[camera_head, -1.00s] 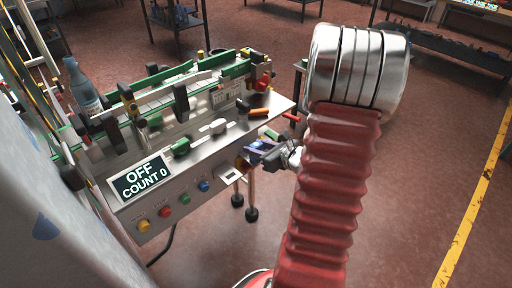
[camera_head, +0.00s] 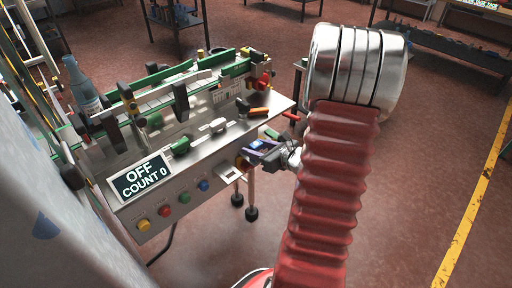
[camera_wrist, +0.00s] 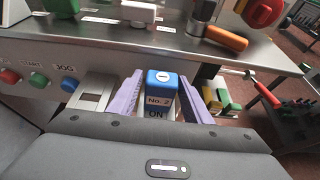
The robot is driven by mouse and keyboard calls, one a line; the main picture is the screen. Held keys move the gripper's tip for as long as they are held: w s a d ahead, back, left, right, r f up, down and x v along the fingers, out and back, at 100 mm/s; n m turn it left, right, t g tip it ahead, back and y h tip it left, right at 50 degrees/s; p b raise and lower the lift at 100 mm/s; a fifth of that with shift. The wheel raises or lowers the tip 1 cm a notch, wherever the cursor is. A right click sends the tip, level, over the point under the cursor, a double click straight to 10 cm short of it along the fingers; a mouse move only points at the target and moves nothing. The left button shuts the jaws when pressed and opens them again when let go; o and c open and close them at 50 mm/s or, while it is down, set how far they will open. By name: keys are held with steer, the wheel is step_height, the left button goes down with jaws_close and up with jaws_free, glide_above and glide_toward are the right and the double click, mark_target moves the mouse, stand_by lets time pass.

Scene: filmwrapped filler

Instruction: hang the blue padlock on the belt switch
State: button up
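The blue padlock (camera_wrist: 160,79), with a keyhole and a "No. 2" label, is between the purple fingers of my gripper (camera_wrist: 160,98) in the wrist view. The fingers are closed on its sides. In the head view my gripper (camera_head: 261,150) holds the blue padlock (camera_head: 257,145) close to the right end of the machine's front panel. The padlock and fingers hide most of the switch in the wrist view. An "ON" mark shows below the padlock label. I cannot tell whether padlock and switch touch.
The conveyor machine has an "OFF COUNT 0" display (camera_head: 142,179) and coloured buttons (camera_head: 184,197). A metal bracket (camera_wrist: 92,97) sits left of the fingers. Green and yellow items (camera_wrist: 222,100) are at the right.

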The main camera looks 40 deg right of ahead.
steer(key=shift+o, duration=1.3)
steer(key=shift+r, duration=0.1)
steer(key=shift+s+d+r, duration=0.1)
steer(key=shift+s+r, duration=0.1)
steer(key=shift+s, duration=0.2)
steer(key=v, duration=1.3)
steer(key=shift+f, duration=0.15)
